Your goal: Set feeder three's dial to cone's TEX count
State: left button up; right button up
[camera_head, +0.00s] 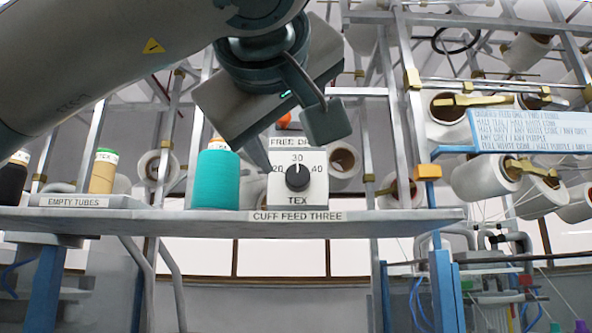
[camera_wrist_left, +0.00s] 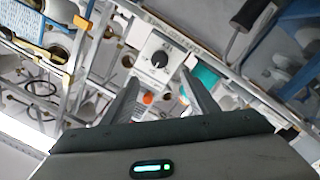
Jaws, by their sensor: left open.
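The dial box (camera_head: 297,200) stands on the shelf above the label "CUFF FEED THREE". Its black knob (camera_head: 298,178) has a white mark pointing up at 30, between 20 and 40, with "TEX" below. The knob also shows in the left wrist view (camera_wrist_left: 160,60). A teal cone (camera_head: 216,180) with an orange top stands left of the box; I cannot read a TEX count on it. My left gripper (camera_head: 292,142) is open and empty, above and in front of the dial box, partly covering its top sign. In the left wrist view its fingers point toward the dial. My right gripper is not in view.
The shelf (camera_head: 400,218) also holds a tan tube (camera_head: 103,172) by an "EMPTY TUBES" label (camera_head: 74,202) at left. White cones on a metal rack (camera_head: 412,110) stand behind. A blue-white notice (camera_head: 530,129) hangs at right. The shelf's right end is mostly clear.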

aim_at(297, 175)
pick_arm(q)
jog(key=w+p, duration=0.1)
jog(key=w, duration=0.3)
jog(key=w+p, duration=0.1)
jog(key=w, duration=0.3)
jog(key=w+d+p, duration=0.1)
jog(key=w, duration=0.4)
jog(key=shift+w, duration=0.1)
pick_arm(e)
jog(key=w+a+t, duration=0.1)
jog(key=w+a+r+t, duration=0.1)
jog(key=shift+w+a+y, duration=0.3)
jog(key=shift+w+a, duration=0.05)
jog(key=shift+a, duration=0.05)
pick_arm(q)
jog(key=c, duration=1.1)
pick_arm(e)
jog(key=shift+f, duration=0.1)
